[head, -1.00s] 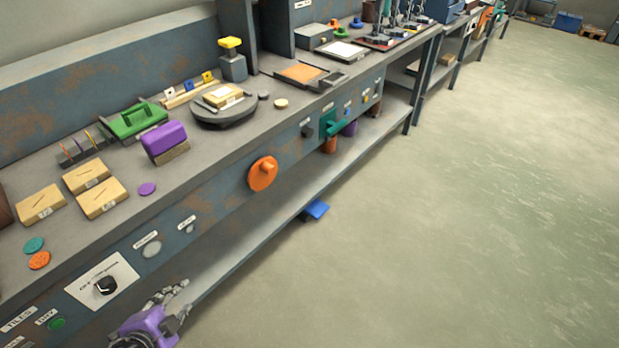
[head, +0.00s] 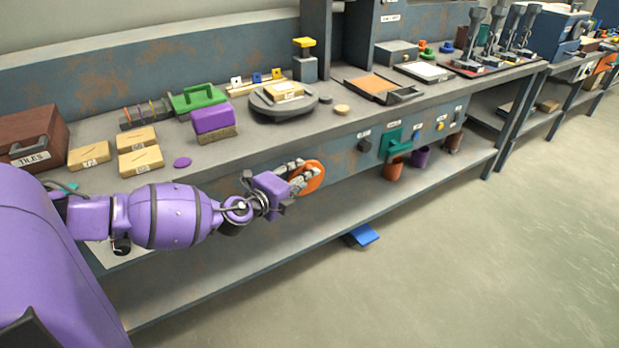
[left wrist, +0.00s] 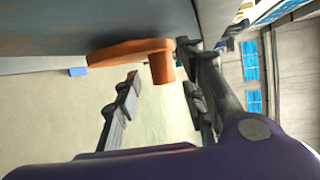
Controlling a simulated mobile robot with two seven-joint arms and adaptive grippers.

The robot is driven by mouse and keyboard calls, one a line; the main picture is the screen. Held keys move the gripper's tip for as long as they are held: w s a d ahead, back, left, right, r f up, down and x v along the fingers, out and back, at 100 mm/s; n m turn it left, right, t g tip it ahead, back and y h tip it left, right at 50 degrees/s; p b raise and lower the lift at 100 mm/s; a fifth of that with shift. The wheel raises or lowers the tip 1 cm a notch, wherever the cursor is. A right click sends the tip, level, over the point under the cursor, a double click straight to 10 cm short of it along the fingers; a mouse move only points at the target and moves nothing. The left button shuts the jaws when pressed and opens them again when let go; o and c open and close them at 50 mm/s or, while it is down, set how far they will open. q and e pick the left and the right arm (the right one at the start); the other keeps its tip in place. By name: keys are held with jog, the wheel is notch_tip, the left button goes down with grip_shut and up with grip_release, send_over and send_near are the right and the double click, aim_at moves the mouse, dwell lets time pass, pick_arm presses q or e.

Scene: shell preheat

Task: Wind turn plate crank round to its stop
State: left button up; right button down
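The orange crank (head: 313,180) is a disc with a short peg on the bench's front panel. It also shows in the left wrist view (left wrist: 125,52), where its peg (left wrist: 162,68) sticks out between my fingers. My left gripper (head: 299,175) is at the crank's left side, partly covering it. In the left wrist view its fingers (left wrist: 160,88) are apart, with a gap to the peg on the left; contact on the right is unclear. The round grey turn plate (head: 284,107) stands on the bench above, bearing a tan tile (head: 283,91). My right gripper is not in view.
A purple-handled block (head: 212,120) and tan tiles (head: 140,160) lie on the bench to the left. Right of the crank, the panel carries a dark knob (head: 365,145) and a green fitting (head: 393,143).

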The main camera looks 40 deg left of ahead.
aim_at(310, 182)
pick_arm(q)
jog(key=shift+x, duration=1.4)
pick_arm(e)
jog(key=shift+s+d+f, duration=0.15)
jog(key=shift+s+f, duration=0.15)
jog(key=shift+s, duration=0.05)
pick_arm(q)
jog(key=shift+c, duration=0.2)
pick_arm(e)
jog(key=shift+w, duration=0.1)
